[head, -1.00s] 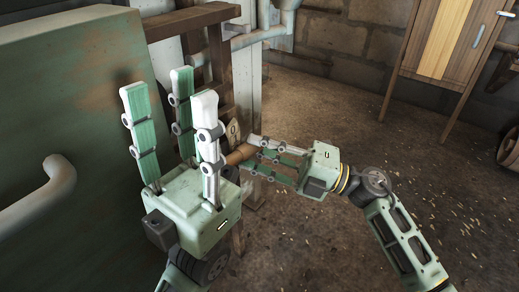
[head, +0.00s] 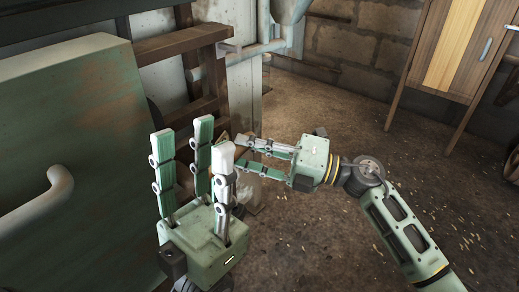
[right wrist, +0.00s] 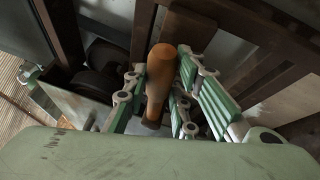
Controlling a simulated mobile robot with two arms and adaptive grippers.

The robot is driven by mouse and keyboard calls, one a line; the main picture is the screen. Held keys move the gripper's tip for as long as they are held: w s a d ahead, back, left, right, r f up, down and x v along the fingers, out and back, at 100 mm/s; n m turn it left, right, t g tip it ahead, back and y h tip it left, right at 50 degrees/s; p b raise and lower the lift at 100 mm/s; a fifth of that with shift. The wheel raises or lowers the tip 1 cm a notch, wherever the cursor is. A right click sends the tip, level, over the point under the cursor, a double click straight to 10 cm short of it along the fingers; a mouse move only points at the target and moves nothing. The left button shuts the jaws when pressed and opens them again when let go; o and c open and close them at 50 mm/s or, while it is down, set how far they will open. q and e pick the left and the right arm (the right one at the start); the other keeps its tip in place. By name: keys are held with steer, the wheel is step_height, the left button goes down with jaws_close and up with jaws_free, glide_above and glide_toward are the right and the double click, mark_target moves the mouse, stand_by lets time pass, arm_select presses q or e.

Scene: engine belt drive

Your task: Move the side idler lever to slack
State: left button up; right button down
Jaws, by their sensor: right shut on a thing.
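The side idler lever shows in the right wrist view as an orange-brown wooden handle (right wrist: 160,75), standing between my right gripper's fingers. My right gripper (right wrist: 158,88) is shut on this handle. In the head view my right gripper (head: 242,153) reaches in from the right, its fingertips partly behind my left gripper's fingers; the handle is hidden there. My left gripper (head: 192,142) points up with its fingers spread, open and empty, in front of the wooden frame.
A large green panel (head: 75,110) with a curved pale pipe (head: 58,185) stands at the left. A brown wooden frame (head: 178,45) and grey pipes (head: 262,48) are behind the grippers. A wooden cabinet (head: 455,50) stands at the back right. The floor (head: 320,235) between is mostly clear.

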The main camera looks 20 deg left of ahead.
steer(key=shift+s+a+r+n+h+p, duration=0.15)
steer(key=shift+r+n+h+p, duration=0.1)
steer(key=shift+r+n+p, duration=0.45)
steer(key=shift+s+r+n+h+p, duration=0.15)
steer(key=shift+r+n+h+p, duration=0.1)
steer(key=shift+r+n+p, duration=0.4)
steer(key=shift+r, duration=0.25)
steer(key=c, duration=1.5)
jaws_free()
steer(key=shift+o, duration=0.2)
steer(key=shift+f, duration=0.1)
steer(key=w+d, duration=0.1)
steer(key=d, duration=1.1)
steer(key=shift+f, duration=0.1)
